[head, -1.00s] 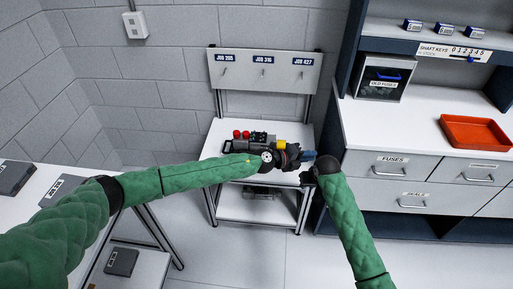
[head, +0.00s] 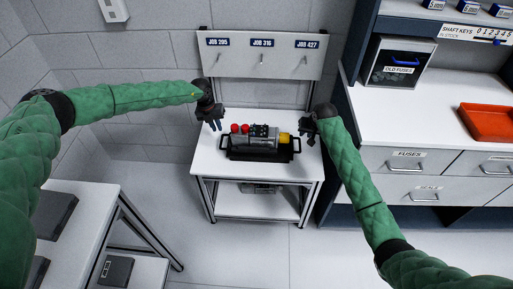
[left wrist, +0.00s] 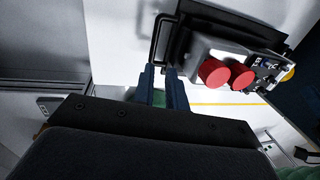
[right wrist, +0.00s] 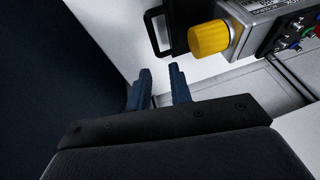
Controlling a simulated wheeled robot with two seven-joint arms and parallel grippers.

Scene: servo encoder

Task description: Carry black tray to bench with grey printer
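The black tray (head: 260,157) sits on a small white bench (head: 209,169) below the job board. It carries a grey servo unit (head: 262,140) with red caps and a yellow end. My left gripper (head: 215,125) is above the tray's left end, apart from it. In the left wrist view the left handle (left wrist: 157,38) lies just beyond its parted, empty fingers. My right gripper (head: 309,139) is beside the tray's right end, open and empty. The right handle (right wrist: 155,30) lies beyond its fingertips in the right wrist view. I cannot make out a grey printer.
A drawer counter (head: 430,118) with an orange tray (head: 490,122) and an old fuses box (head: 392,65) stands at right. A white bench (head: 85,212) with dark grey boxes is at left. Another unit (head: 258,187) lies on the lower shelf. Floor is free in front.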

